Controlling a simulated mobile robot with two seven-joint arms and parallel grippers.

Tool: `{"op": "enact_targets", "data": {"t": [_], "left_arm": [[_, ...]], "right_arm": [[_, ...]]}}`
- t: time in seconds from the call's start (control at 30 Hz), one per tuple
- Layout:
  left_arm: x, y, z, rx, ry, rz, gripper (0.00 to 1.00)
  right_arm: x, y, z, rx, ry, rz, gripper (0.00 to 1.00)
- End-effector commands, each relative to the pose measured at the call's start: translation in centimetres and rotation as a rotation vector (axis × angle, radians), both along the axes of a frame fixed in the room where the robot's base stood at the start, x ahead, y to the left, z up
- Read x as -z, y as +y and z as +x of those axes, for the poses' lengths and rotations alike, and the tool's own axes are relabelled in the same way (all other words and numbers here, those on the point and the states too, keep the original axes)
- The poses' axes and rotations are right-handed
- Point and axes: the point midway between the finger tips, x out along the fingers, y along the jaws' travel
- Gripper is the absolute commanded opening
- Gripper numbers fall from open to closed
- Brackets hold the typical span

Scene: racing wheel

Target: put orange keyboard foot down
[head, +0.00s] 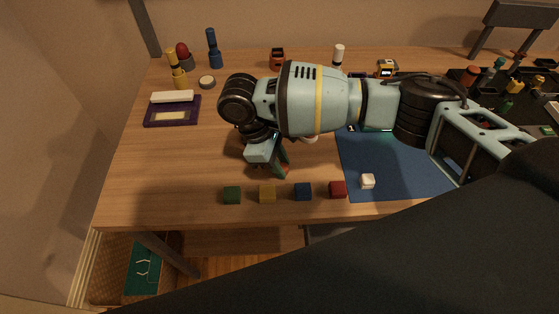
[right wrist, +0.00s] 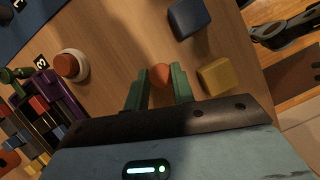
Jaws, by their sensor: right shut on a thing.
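The orange keyboard foot (right wrist: 160,75) is a small rounded orange piece between the green fingers of my right gripper (right wrist: 158,88) in the right wrist view. The gripper is shut on it. In the head view my right gripper (head: 278,168) points down over the wooden table, left of the blue mat and behind the row of small blocks. Only a bit of orange shows at its fingertips there. I cannot tell whether the foot touches the table. My left gripper is not in view.
Green (head: 232,195), yellow (head: 267,194), blue (head: 303,192) and red (head: 337,190) blocks line the table's front edge. A purple tray (head: 160,118) lies at left. Bare wood lies left of the gripper.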

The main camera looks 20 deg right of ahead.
Motion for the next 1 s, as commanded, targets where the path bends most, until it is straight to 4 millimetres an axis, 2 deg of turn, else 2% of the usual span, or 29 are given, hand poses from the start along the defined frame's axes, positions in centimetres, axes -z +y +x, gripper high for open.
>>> {"op": "enact_targets", "data": {"t": [0.37, 0.4, 0.53, 0.87, 1.0], "left_arm": [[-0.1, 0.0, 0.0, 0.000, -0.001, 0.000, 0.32], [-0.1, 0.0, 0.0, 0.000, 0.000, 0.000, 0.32], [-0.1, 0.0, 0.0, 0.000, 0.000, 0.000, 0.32], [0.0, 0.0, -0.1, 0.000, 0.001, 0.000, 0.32], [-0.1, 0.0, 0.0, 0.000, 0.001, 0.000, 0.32]], "right_arm": [[0.2, 0.1, 0.0, 0.000, -0.002, 0.000, 0.04], [0.2, 0.0, 0.1, 0.000, -0.003, 0.000, 0.28], [0.2, 0.0, 0.1, 0.000, -0.003, 0.000, 0.45], [0.1, 0.0, 0.1, 0.000, -0.003, 0.000, 0.46], [-1.1, 0.4, 0.3, -0.001, -0.004, 0.001, 0.46]]}}
